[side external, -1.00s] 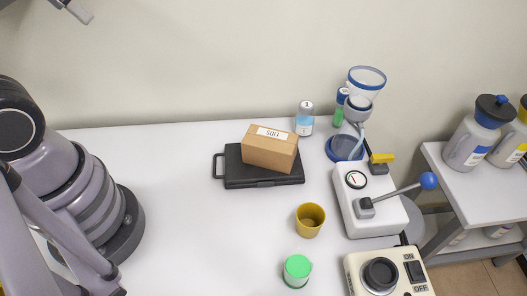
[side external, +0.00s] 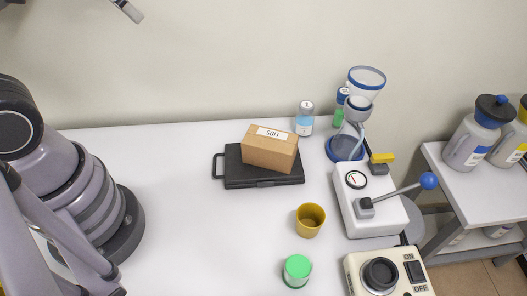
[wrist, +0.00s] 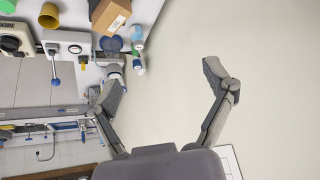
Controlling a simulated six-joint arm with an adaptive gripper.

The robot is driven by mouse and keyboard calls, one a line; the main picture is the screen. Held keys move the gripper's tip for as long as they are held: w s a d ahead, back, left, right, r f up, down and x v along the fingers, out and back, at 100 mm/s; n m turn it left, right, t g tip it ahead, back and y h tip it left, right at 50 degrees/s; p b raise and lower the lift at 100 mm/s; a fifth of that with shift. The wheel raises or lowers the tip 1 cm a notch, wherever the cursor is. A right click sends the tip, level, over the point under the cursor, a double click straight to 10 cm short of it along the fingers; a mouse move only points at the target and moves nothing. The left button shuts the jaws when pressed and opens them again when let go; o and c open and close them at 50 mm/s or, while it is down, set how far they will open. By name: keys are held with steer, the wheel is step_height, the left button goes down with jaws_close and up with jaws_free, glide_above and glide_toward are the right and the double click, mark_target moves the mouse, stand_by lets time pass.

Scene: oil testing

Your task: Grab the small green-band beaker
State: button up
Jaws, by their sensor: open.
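In the wrist view a green thing (wrist: 8,5) at the top left corner, cut by the frame, appears to be the same. My gripper (wrist: 163,82) is open and empty in the wrist view, its fingers wide apart before the bare wall. In the side view only a bit of my gripper (side external: 130,11) shows at the top left, high above the table and far from the beaker.
A yellow cup (side external: 310,221) stands just behind the beaker. A cardboard box (side external: 270,149) lies on a black case (side external: 235,175). A lever device (side external: 370,210) and a knob device (side external: 385,275) stand to the right. The table's left middle is clear.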

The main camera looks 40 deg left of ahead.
steer(key=w+d+f+m+t+h, duration=0.1)
steer(key=w+d+f+m, duration=0.1)
steer(key=w+d+f, duration=0.25)
steer(key=w+d+f+m+h, duration=0.1)
steer(key=w+d+f+m, duration=0.15)
steer(key=w, duration=0.35)
steer(key=w+d+f+m+h, duration=0.3)
steer(key=d+f+m, duration=0.1)
steer(key=d+f, duration=0.6)
steer(key=s+d+f+m+g+h, duration=0.1)
steer(key=s+d+f+h, duration=0.1)
steer(key=s+d+f, duration=0.2)
steer(key=s+d+f+m+g+h, duration=0.1)
steer(key=s+d+f+m+h, duration=0.1)
steer(key=s+f, duration=0.4)
steer(key=s+d+f+m+g+h, duration=0.1)
steer(key=s+d+f+g+h, duration=0.1)
steer(key=s+d+f, duration=0.4)
steer(key=shift+d+f+m+h, duration=0.1)
steer(key=shift+d+m+h, duration=0.25)
steer(key=shift+d+h, duration=0.4)
steer(key=shift+s+f, duration=0.1)
steer(key=shift+f, duration=0.05)
glide_above(298, 266)
steer(key=s, duration=0.2)
steer(key=f, duration=0.2)
steer(key=shift+d+f, duration=0.3)
steer(key=shift+d, duration=0.05)
steer(key=shift+c, duration=0.3)
steer(key=c, duration=1.3)
